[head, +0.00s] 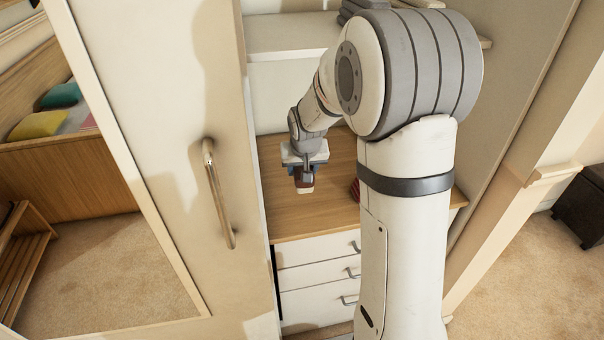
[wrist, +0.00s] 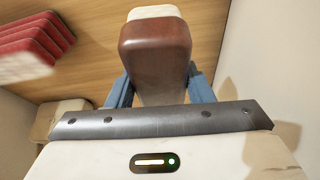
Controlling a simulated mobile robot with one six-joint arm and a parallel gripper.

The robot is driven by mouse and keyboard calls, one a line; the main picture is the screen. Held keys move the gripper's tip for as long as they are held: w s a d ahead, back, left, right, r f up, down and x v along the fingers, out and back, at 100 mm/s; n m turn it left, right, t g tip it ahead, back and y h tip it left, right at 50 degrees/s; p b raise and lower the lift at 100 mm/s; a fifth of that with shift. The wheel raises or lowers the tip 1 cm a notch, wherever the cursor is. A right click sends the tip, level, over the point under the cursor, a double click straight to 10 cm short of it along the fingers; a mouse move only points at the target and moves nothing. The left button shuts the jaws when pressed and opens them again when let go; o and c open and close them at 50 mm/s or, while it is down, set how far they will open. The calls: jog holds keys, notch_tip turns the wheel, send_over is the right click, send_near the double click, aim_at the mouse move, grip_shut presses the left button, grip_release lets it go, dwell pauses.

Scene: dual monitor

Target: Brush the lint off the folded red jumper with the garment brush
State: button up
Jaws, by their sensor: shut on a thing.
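My gripper (head: 303,170) is shut on the garment brush (head: 304,186), holding it above the wooden top of the drawer unit. In the wrist view the brush (wrist: 155,50) has a brown, leather-like body with a pale end, and the blue fingers of my gripper (wrist: 158,90) are on either side of it. The folded red jumper (wrist: 32,38) lies at the upper left of the wrist view, apart from the brush. In the head view only a small red part of the jumper (head: 356,190) shows beside my arm, which hides the rest. Lint cannot be made out.
The wooden top (head: 300,222) has bare room around the brush. White drawers (head: 318,250) are below it. A tall cream door with a handle (head: 218,195) stands at the left. A pale wall (wrist: 270,70) is close at the right in the wrist view.

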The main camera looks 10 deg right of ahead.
jog(key=o, duration=0.5)
jog(key=c, duration=0.3)
jog(key=shift+r+p, duration=0.1)
jog(key=shift+p, duration=0.2)
jog(key=shift+c, duration=0.2)
